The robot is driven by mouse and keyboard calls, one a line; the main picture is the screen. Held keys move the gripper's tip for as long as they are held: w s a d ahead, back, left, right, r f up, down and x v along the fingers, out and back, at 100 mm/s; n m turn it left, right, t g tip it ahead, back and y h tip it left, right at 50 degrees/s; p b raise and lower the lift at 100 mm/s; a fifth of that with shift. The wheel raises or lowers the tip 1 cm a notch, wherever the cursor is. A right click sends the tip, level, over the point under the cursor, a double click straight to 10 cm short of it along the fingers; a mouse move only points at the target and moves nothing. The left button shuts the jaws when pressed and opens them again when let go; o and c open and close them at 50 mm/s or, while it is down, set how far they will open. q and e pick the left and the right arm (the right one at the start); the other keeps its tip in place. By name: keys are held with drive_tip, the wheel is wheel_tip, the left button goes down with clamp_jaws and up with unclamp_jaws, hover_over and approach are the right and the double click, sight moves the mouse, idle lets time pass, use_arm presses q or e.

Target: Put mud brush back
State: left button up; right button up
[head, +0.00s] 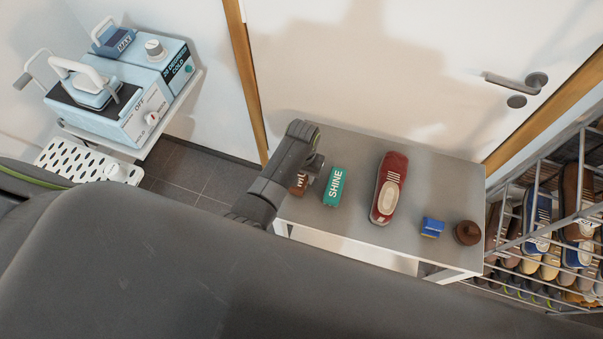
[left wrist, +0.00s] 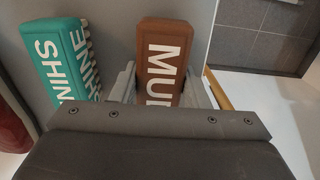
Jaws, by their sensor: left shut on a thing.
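The mud brush is a brown block with white lettering starting "MU". In the head view the mud brush (head: 298,186) is at the left end of the grey table, partly hidden by my left gripper (head: 306,178). In the left wrist view the mud brush (left wrist: 164,38) lies between the two fingers of my left gripper (left wrist: 158,88), which is shut on it. I cannot tell whether the brush touches the tabletop. The teal shine brush (head: 334,186) is just to its right, apart from it; it also shows in the left wrist view (left wrist: 62,58). My right gripper is not in view.
The grey table (head: 372,235) also bears a red shoe (head: 388,188), a blue and yellow item (head: 432,227) and a round brown item (head: 467,232). A wire rack (head: 515,222) with several shoes is at the right. A pale blue machine (head: 130,105) is at the left.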

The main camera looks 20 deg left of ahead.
use_arm(q)
drive_tip(key=shift+f, duration=0.25)
drive_tip(key=o, duration=1.1)
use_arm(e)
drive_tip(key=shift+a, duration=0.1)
use_arm(q)
drive_tip(key=shift+r, duration=0.2)
wheel_tip(320, 180, up, 12)
drive_tip(key=shift+w, duration=0.2)
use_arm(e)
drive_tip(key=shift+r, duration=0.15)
